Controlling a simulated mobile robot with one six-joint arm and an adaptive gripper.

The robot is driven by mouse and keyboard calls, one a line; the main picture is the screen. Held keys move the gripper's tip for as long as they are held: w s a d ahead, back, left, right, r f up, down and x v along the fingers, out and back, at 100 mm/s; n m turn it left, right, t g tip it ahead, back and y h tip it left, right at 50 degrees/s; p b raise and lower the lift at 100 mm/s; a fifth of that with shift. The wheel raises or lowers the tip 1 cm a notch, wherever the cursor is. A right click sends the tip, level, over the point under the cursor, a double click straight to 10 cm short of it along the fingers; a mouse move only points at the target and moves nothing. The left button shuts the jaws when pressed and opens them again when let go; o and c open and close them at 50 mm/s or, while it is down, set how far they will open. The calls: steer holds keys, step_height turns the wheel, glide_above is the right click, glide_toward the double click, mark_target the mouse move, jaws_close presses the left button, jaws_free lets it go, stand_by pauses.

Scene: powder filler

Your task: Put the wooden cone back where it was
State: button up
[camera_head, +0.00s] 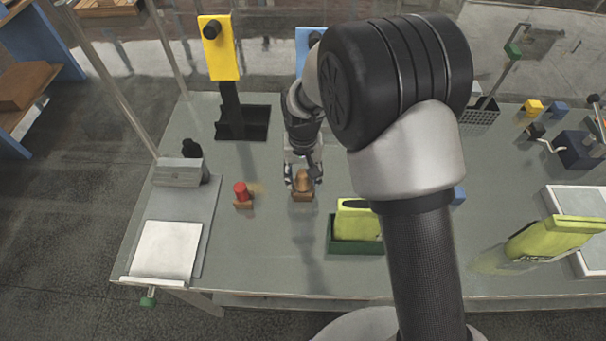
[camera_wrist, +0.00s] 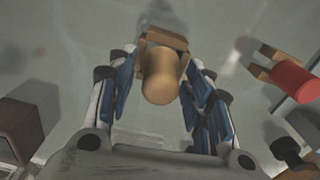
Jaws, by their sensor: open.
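The wooden cone (camera_head: 303,179) is tan and rounded and stands on a small brown wooden block (camera_head: 302,197) near the middle of the table. In the wrist view the cone (camera_wrist: 160,82) shows end-on, with its block (camera_wrist: 165,40) behind it. My gripper (camera_head: 303,176) is at the cone, with one finger on either side. In the wrist view my gripper (camera_wrist: 160,76) is open, its blue finger pads apart from the cone with gaps on both sides. Whether the cone sits fully down in the block cannot be told.
A red cylinder (camera_head: 240,189) on a small wooden base stands close on the left. A green box with a yellow-green item (camera_head: 356,219) stands to the right, partly behind my arm. A grey scale-like device (camera_head: 180,172) and white plate (camera_head: 167,250) are at left. The front middle is clear.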

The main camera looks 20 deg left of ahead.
step_height(320, 180, up, 12)
steer(key=p, duration=0.2)
steer(key=shift+r, duration=0.15)
steer(key=s+d+r+m+t, duration=0.1)
steer(key=s+d+r, duration=0.1)
steer(key=d+r, duration=0.5)
steer(key=s+d+r+m+t, duration=0.1)
steer(key=s+d+r, duration=0.2)
steer(key=d+r, duration=0.45)
steer(key=s+d+r+m+t, duration=0.1)
steer(key=s+d+r+t, duration=0.1)
steer(key=s+d, duration=1)
steer(key=s, duration=0.3)
steer(key=shift+s+d+m+t, duration=0.25)
steer(key=shift+d+m+t, duration=0.05)
steer(key=shift+d, duration=0.05)
